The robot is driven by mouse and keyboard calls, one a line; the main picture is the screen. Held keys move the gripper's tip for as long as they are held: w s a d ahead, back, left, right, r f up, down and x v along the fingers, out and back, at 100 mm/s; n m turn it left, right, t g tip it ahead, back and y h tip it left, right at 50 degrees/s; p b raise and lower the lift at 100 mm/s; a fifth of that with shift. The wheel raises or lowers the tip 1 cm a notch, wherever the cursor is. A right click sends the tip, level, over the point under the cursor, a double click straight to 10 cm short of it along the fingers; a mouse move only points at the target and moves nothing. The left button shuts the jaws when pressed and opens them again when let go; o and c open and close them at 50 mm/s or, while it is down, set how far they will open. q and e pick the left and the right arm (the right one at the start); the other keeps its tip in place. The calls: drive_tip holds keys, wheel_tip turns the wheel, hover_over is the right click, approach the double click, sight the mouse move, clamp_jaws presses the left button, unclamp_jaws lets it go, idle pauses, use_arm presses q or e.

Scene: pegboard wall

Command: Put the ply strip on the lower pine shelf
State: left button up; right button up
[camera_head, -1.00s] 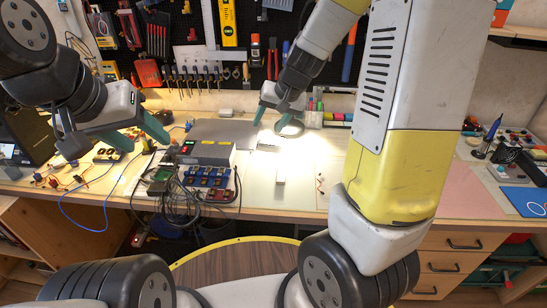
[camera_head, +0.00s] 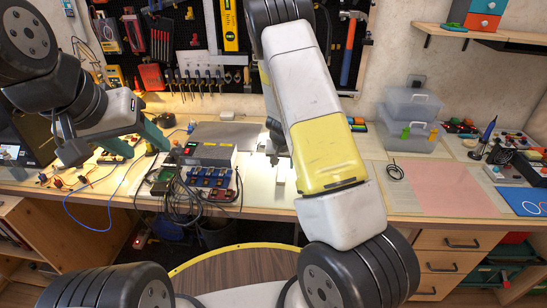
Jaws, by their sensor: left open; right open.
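A small pale strip (camera_head: 280,172) lies on the bench under the bright light; it may be the ply strip, but I cannot be sure. A wooden shelf (camera_head: 455,34) is on the wall at upper right; I cannot tell if it is the lower pine shelf. My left gripper (camera_head: 138,143) is open and empty above the left part of the bench, apart from the strip. My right gripper (camera_head: 274,152) is open, pointing down close to the strip. My own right arm hides much of it, and I cannot tell if it touches the strip.
A grey power unit (camera_head: 209,147) with cables and small modules stands left of the strip. Clear plastic boxes (camera_head: 410,110), a black cable coil (camera_head: 396,171) and a pink mat (camera_head: 435,187) are to the right. A pegboard with tools (camera_head: 185,45) is behind.

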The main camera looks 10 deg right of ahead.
sight(282, 169)
drive_tip(key=x, duration=0.3)
drive_tip(key=shift+w+f, duration=0.15)
drive_tip(key=shift+c, duration=0.2)
clamp_jaws()
